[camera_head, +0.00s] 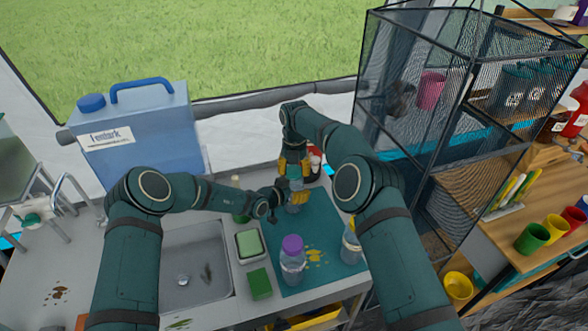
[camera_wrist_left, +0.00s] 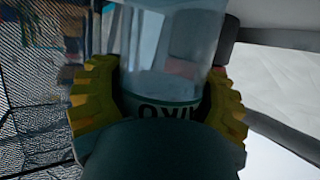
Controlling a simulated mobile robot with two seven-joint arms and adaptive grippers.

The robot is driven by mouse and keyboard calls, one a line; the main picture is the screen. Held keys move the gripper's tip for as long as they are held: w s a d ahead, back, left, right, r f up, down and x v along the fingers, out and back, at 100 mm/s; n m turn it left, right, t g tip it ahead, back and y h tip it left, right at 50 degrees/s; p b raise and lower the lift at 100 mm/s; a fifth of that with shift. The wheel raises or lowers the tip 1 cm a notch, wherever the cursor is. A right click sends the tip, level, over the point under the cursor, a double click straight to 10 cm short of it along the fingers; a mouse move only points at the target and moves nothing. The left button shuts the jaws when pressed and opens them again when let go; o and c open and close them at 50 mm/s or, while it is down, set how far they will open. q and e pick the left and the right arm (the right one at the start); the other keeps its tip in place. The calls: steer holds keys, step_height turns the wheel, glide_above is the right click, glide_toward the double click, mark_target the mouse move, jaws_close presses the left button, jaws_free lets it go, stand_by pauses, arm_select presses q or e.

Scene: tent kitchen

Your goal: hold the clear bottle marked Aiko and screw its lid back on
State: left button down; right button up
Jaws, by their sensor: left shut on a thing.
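The clear bottle marked Aiko (camera_wrist_left: 170,62) is between the yellow fingers of my left gripper (camera_wrist_left: 160,105) in the left wrist view. Its label appears upside down there. In the head view, my left gripper (camera_head: 296,190) is shut around the bottle, whose clear lower part (camera_head: 294,208) shows below the fingers, upright over the teal mat. My right gripper (camera_head: 293,166) points down directly above it, its yellow fingers over the bottle's top. The lid and bottle mouth are hidden, so I cannot tell whether the right fingers hold the lid.
A purple-lidded bottle (camera_head: 292,262) stands on the teal mat (camera_head: 318,225); another clear bottle (camera_head: 351,246) is partly behind my right arm. The sink (camera_head: 190,262), a green sponge (camera_head: 260,283) and a soap dish (camera_head: 249,245) lie left. A mesh shelf (camera_head: 415,110) stands right.

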steer(key=c, duration=0.6)
steer(key=shift+o, duration=0.2)
steer(key=m, duration=1.3)
steer(key=shift+m, duration=0.4)
steer(key=o, duration=1.3)
steer(key=shift+c, duration=0.2)
